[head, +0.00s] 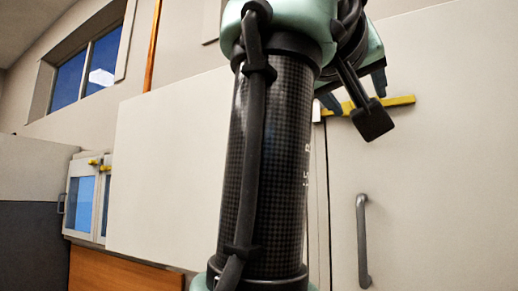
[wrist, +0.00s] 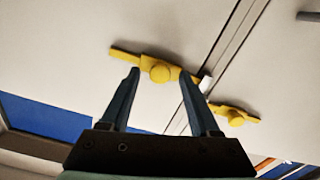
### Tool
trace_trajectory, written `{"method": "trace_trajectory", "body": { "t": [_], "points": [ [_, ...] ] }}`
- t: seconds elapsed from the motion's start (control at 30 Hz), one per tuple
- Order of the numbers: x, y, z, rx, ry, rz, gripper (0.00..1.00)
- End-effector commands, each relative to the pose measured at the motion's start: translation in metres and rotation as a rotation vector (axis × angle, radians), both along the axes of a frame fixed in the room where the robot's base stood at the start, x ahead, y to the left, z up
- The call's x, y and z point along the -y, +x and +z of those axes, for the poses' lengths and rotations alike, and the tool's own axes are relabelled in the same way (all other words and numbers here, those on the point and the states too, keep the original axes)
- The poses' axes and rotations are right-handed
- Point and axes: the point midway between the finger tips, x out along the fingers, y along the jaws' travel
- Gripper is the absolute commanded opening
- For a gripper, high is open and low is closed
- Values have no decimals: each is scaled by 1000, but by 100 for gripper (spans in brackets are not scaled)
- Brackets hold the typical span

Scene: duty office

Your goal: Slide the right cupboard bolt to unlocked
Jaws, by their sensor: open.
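A yellow bolt (head: 402,101) lies across the top of the right cupboard door, its bar running towards the gap between the doors. In the wrist view the same bolt (wrist: 122,54) has a round knob (wrist: 160,72), and one bar end is close to a small white catch (wrist: 206,80) by the gap. My gripper (head: 355,94) is at this bolt, partly hiding it in the head view. In the wrist view my gripper (wrist: 161,73) is open, with its fingertips on either side of the knob; contact cannot be told.
A grey handle (head: 362,240) stands upright on the right door (head: 440,190). A smaller cabinet (head: 82,205) with yellow fittings is far left. My arm hides part of the left door (head: 160,170).

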Motion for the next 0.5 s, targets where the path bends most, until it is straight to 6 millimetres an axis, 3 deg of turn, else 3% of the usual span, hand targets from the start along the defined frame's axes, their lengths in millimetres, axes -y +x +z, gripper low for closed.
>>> {"method": "trace_trajectory", "body": {
  "t": [0.33, 0.5],
  "points": [
    [3, 4, -1, 1, -1, 0, 62],
    [2, 4, -1, 1, -1, 0, 34]
  ]
}}
